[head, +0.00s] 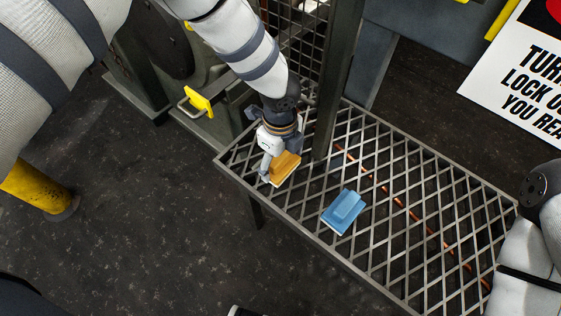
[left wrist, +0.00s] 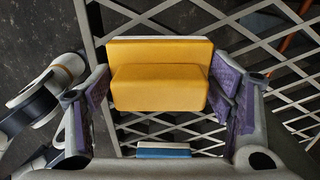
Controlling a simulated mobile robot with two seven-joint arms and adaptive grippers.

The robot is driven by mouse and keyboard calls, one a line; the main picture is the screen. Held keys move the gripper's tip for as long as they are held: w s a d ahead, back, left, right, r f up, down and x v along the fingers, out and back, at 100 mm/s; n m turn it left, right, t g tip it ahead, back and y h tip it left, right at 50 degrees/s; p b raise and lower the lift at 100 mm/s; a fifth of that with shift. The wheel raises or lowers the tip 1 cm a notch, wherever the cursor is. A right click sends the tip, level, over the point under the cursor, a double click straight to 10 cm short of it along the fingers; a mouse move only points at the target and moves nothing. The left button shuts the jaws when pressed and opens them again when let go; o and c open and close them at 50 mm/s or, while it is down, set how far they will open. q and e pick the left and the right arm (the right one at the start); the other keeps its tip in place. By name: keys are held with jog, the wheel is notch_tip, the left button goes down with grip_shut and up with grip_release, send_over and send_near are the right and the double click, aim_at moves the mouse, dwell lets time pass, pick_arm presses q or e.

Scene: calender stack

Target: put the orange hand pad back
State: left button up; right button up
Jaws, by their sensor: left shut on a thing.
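The orange hand pad (head: 285,168) is a block on a flat base, at the left end of a metal grating shelf (head: 410,292). In the left wrist view the pad (left wrist: 160,85) fills the space between the purple-lined fingers. My left gripper (head: 272,165) is shut on it from above, fingers at its sides. The pad is at or just above the grating; I cannot tell whether it touches. My right arm shows at the right edge of the head view, but its gripper is out of view.
A blue hand pad (head: 343,212) lies on the grating to the right; its edge shows in the left wrist view (left wrist: 163,150). A dark post (head: 333,85) stands right behind my left gripper. An orange cable (head: 400,203) runs beneath the grating. The grating's right part is clear.

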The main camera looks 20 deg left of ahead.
pick_arm(q)
jog(key=shift+f, duration=0.8)
jog(key=shift+r, duration=0.1)
jog(key=shift+c, duration=0.6)
jog(key=o, duration=1.2)
